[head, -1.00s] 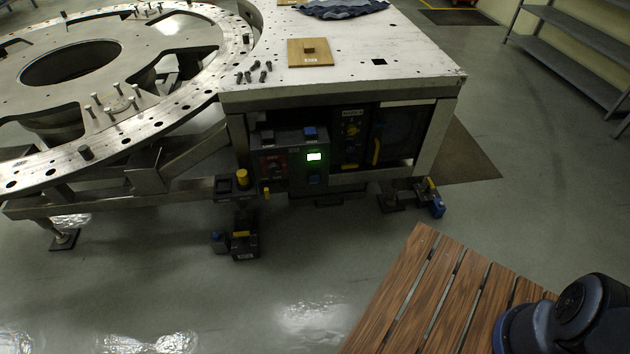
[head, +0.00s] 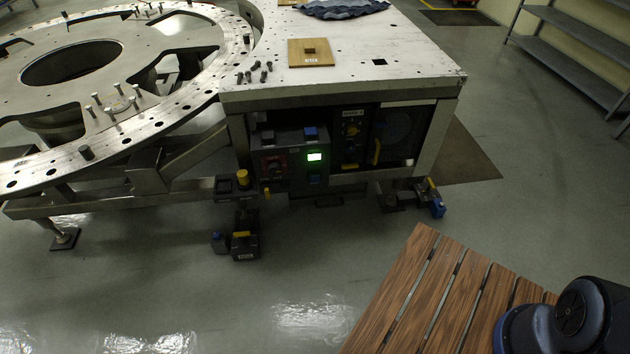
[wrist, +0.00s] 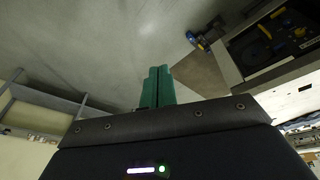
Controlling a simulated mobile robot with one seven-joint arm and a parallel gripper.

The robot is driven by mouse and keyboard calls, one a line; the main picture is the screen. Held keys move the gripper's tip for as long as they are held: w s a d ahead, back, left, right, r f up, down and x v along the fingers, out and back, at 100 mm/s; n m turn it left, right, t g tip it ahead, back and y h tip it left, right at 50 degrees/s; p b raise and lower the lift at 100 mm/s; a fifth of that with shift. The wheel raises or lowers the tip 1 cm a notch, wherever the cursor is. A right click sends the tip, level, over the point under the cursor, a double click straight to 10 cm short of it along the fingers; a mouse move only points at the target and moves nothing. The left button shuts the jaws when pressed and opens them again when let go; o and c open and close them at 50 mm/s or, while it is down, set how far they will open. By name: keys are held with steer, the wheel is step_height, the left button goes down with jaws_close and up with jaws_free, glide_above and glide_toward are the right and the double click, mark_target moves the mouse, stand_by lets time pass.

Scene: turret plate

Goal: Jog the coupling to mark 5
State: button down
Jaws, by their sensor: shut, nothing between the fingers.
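My gripper (wrist: 158,87) shows in the wrist view, its two green fingers together with nothing between them. It is over open floor, apart from the machine. In the head view only dark links of my arm show at the lower right.
A large turret ring (head: 150,135) with pegs fills the left. A wooden plate (head: 296,60), loose bolts and blue cloth (head: 345,8) lie on the bench. A slatted wooden platform (head: 420,290) stands at front right. Pedals (head: 244,245) sit on the floor, otherwise mostly clear.

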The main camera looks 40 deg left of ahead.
steer(key=w+a+f+n+g+h, duration=0.15)
steer(key=w+a+f, duration=0.25)
steer(key=w+a, duration=0.4)
steer(key=w+a+f+n+h, duration=0.1)
steer(key=w+a+f+n, duration=0.2)
steer(key=w+a+f, duration=0.35)
steer(key=a+f+n+t+h, duration=0.1)
steer(key=a+f+n+t, duration=0.1)
steer(key=a+f, duration=0.7)
steer(key=a+f+n+t+h, duration=0.15)
steer(key=a+f, duration=0.45)
steer(key=a, duration=0.7)
steer(key=a+f+n+t+h, duration=0.1)
steer(key=a+f+n, duration=0.2)
steer(key=a+f, duration=0.6)
steer(key=s+a+f+n+t+y, duration=0.3)
steer(key=s+a+f+n, duration=0.3)
steer(key=s+a+f, duration=0.6)
steer(key=s+a+f+n+t+y, duration=0.3)
steer(key=s+a+f+n+t, duration=0.2)
steer(key=s+a+f, duration=0.8)
step_height(320, 180, down, 4)
steer(key=shift+s+f+n+t, duration=0.25)
steer(key=shift+s+n+t, duration=0.15)
steer(key=shift+s+t, duration=0.3)
steer(key=shift+a, duration=0.15)
